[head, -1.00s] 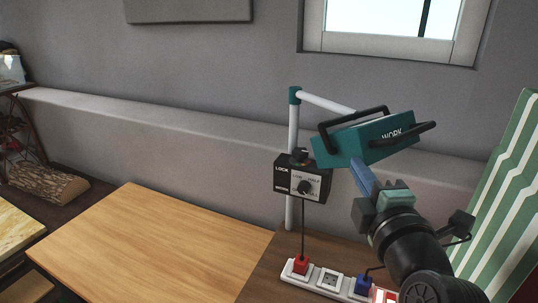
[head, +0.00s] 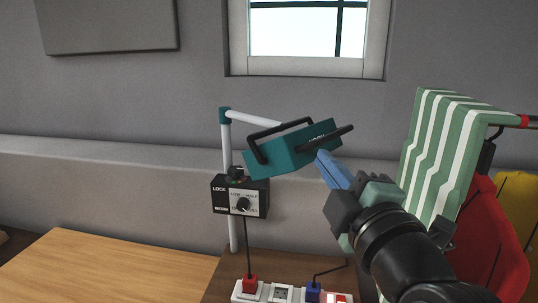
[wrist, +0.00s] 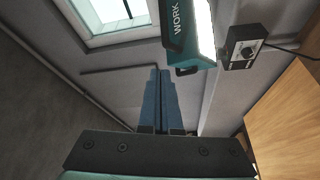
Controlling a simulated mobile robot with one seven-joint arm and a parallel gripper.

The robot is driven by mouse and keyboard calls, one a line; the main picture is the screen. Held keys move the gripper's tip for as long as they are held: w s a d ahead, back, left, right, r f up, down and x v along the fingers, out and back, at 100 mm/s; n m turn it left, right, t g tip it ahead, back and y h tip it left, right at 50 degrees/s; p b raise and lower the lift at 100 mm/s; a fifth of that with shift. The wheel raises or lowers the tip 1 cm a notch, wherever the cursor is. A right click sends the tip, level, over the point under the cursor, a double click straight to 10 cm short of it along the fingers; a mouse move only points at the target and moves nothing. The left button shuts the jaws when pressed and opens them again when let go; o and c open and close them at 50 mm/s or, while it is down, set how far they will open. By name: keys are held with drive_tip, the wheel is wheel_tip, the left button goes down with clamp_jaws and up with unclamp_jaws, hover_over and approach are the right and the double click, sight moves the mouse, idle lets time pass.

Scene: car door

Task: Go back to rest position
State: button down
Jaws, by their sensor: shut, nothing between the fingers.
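My gripper (head: 325,160) has blue fingers and is raised in front of the wall, right of centre in the head view. In the wrist view its fingers (wrist: 161,75) lie together with nothing between them. A teal work lamp (head: 291,150) with black handles hangs from a grey pole (head: 228,190). In the head view the fingertips overlap the lamp's lower right end. The wrist view shows the lamp (wrist: 190,35), lit on one side, just right of the fingers with a gap. I cannot tell the exact depth between them.
A control box (head: 240,196) with a dial is on the pole. A white power strip (head: 265,291) with plugs lies on the table below. A green-striped cloth (head: 441,150) and a red object (head: 485,245) stand right of my arm. The wooden board (head: 110,270) at left is clear.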

drive_tip(key=s+a+r+m+t+h+p, duration=0.1)
drive_tip(key=s+a+r+m+t, duration=0.3)
drive_tip(key=s+r+m, duration=0.3)
drive_tip(key=s+a+r+m+t+h+p, duration=0.1)
drive_tip(key=s+a+r+m+t, duration=0.3)
drive_tip(key=r, duration=1)
drive_tip(key=s+a+m+h, duration=0.1)
drive_tip(key=s+a+m, duration=0.2)
drive_tip(key=m, duration=0.2)
drive_tip(key=shift+s+r+m+p, duration=0.35)
drive_tip(key=shift+s+m, duration=0.05)
